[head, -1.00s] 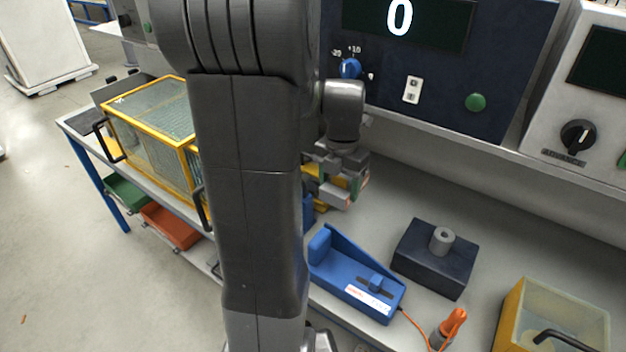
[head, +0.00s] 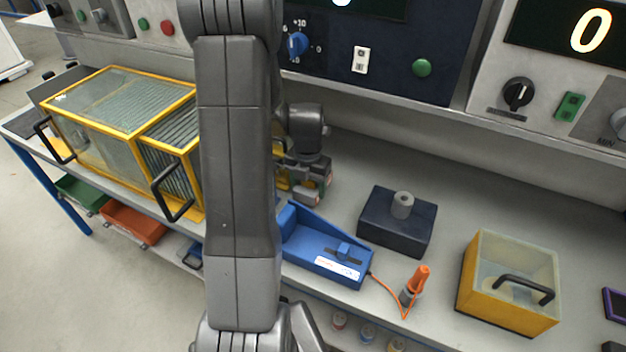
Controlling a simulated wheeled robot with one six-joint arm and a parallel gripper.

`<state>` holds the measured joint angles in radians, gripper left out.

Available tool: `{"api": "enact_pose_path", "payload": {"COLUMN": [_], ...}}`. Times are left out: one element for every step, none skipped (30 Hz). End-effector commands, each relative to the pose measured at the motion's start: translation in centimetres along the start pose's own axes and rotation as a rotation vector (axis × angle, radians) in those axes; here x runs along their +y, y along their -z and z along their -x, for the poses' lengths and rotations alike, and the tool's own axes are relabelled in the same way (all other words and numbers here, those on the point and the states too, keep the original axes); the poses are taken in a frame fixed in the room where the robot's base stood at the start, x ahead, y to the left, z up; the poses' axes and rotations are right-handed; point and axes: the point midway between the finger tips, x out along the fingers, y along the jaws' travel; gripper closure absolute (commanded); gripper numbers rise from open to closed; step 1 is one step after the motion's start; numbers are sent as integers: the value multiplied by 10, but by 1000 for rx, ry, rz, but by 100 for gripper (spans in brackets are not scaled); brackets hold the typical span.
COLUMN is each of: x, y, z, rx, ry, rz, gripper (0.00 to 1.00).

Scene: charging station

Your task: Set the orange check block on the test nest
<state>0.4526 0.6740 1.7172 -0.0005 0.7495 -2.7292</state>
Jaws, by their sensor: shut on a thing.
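My gripper (head: 314,187) is in the head view behind and right of my arm, above the back part of the bench. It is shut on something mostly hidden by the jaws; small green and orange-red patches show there. A yellow-orange patch (head: 283,183) shows just left of the jaws, and I cannot tell whether it is the check block. No orange block stands clearly in view. The test nest cannot be told for sure: a blue sloped fixture (head: 318,252) lies below the gripper, and a dark block with a grey post (head: 403,206) stands to its right.
A yellow-framed clear box (head: 468,270) with a black handle is at right, a large yellow-framed cage (head: 125,125) at left. Control panels (head: 365,60) line the back.

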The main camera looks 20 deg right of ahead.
Motion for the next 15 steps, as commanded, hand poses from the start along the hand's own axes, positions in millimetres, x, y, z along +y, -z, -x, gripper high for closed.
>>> {"api": "enact_pose_path", "payload": {"x": [0,0,0,0,0,-1,-1,0,0,0,0,0,0,0,0], "y": [-7,-11,-18,-24,-29,-31,-29,-29,-30,-30,-30,-30,-30,-30,-30], "z": [1,1,2,2,2,-1,-6,-8,-11,-11,-12,-12,-12,-12,-12], "rx": [-1,0,0,-1,0,2,4,4,2,1,0,-1,-1,-1,-1], "ry": [0,0,0,0,0,1,2,2,1,0,0,0,0,0,0], "rz": [-1,-1,-1,-1,-2,-1,0,0,0,0,0,0,0,0,0], "gripper": [71,71,71,71,71,71,71,71,71,71,71,71,71,71,71]}}
